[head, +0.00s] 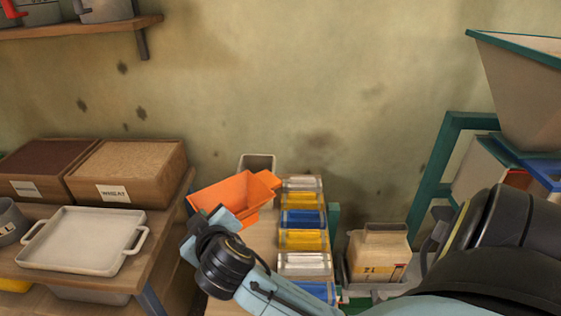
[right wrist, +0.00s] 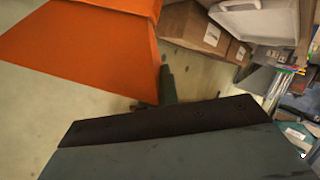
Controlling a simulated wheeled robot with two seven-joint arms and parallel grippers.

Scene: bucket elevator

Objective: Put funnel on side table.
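The orange funnel (head: 236,194) is tilted in the middle of the head view, in front of the back part of a narrow wooden table (head: 262,236). My right gripper (head: 222,217) is at its near lower edge and appears shut on it; the fingertips are mostly hidden. In the right wrist view the funnel (right wrist: 85,45) fills the upper left, with a dark gripper part below. The funnel appears held above the surface. I cannot tell which table is the side table. My left gripper is not in view.
The narrow table holds a row of bags (head: 303,240) and a grey container (head: 257,163). A left table carries a white tray (head: 82,240) and a wheat box (head: 128,172). A sack (head: 378,256) and a green-framed hopper (head: 520,85) stand right.

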